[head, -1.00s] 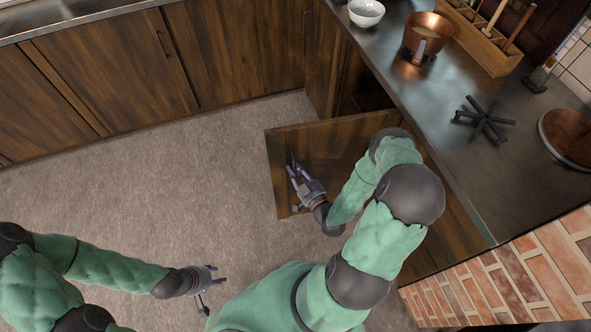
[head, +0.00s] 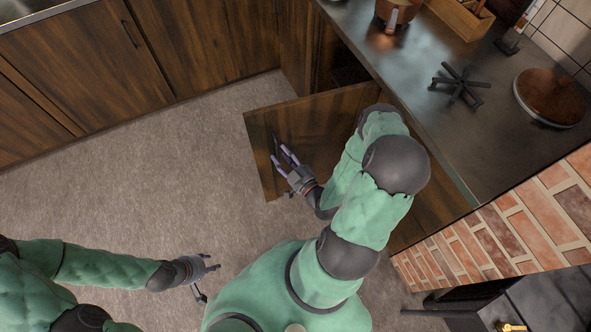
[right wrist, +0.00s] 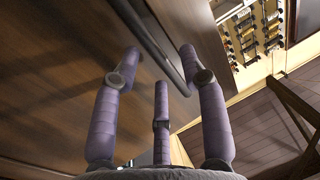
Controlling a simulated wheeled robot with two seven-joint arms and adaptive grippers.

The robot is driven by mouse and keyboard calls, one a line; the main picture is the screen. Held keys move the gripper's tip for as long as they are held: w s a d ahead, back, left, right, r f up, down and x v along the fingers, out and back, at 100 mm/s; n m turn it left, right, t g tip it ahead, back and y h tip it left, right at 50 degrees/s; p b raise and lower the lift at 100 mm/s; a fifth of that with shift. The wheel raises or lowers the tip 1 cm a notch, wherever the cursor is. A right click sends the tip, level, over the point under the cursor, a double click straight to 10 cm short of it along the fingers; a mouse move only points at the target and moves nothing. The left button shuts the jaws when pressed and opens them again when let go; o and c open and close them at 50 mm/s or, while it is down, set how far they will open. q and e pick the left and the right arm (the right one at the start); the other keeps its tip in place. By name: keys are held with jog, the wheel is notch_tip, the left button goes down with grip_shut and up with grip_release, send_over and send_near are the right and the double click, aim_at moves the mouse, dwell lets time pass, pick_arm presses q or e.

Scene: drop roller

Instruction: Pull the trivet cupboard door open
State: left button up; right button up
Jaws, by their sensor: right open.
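The trivet cupboard door (head: 345,110) stands ajar, swung well out from the counter front over the floor, and its wood also fills the upper left of the right wrist view (right wrist: 50,70). Its dark bar handle (right wrist: 158,45) runs along the panel there. The black trivet (head: 458,85) lies on the counter above. My right gripper (head: 284,158) is open at the door's face near its free edge. Its purple fingers (right wrist: 160,85) are spread close to the handle; I cannot tell whether they touch it. My left gripper (head: 209,275) is open and empty over the floor.
The cupboard interior (head: 345,68) shows dark behind the door. A copper pot (head: 396,14) and a round wooden-topped item (head: 549,97) are on the counter. A brick wall (head: 510,215) is at right. The floor (head: 140,185) left of the door is clear.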

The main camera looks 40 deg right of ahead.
jog(key=s, duration=0.9)
jog(key=shift+a, duration=0.3)
jog(key=w+a+f+g+y+p, duration=0.45)
jog(key=w+a+f+g, duration=0.2)
jog(key=a+g, duration=0.25)
jog(key=s+a+r+m+g+p, duration=0.1)
jog(key=s+a+r+g+p, duration=0.1)
jog(key=s+a+g, duration=0.6)
jog(key=a+r, duration=0.1)
jog(key=a, duration=0.2)
jog(key=shift+s+r+m+g, duration=0.25)
jog(key=shift+r+m+g, duration=0.05)
jog(key=shift+r, duration=0.1)
